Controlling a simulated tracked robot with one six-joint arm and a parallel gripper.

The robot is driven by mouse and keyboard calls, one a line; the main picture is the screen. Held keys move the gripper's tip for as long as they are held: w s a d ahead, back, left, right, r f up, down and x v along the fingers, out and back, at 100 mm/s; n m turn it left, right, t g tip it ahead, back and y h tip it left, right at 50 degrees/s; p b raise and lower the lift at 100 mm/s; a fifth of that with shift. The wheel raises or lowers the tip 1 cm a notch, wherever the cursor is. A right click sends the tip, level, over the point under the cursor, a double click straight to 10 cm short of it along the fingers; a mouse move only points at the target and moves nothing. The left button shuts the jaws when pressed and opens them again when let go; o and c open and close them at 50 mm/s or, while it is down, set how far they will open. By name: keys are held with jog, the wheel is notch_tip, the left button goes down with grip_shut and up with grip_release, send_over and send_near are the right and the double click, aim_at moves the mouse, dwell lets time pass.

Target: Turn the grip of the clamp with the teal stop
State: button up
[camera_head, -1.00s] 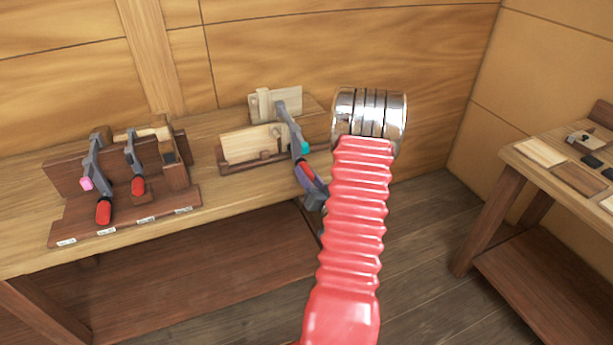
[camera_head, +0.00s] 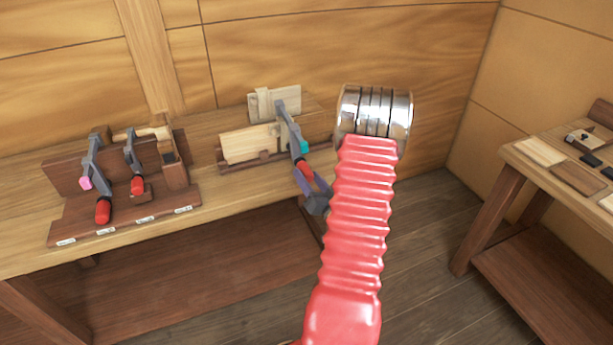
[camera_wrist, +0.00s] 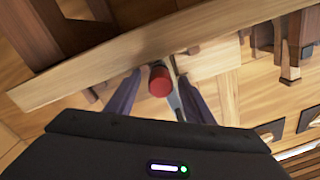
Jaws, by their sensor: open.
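The clamp with the teal stop (camera_head: 304,147) stands at the front of the middle fixture. Its grey bar (camera_head: 288,122) slants down to a red grip (camera_head: 303,167). My gripper (camera_head: 311,178) is just below that grip, its two purple fingers apart. In the wrist view the red grip (camera_wrist: 159,82) shows nearly end-on between the open fingers of my gripper (camera_wrist: 159,76). Gaps show on both sides of it, so neither finger seems to touch it. The teal stop cannot be made out in the wrist view.
A rack (camera_head: 130,221) at left holds two more red-gripped clamps, one with a pink stop (camera_head: 86,183). The clamped boards (camera_head: 252,143) rest on the wooden bench (camera_head: 22,235). Another table (camera_head: 530,172) stands at right, with open floor between.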

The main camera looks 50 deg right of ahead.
jog(key=v, duration=1.2)
jog(key=shift+w, duration=0.1)
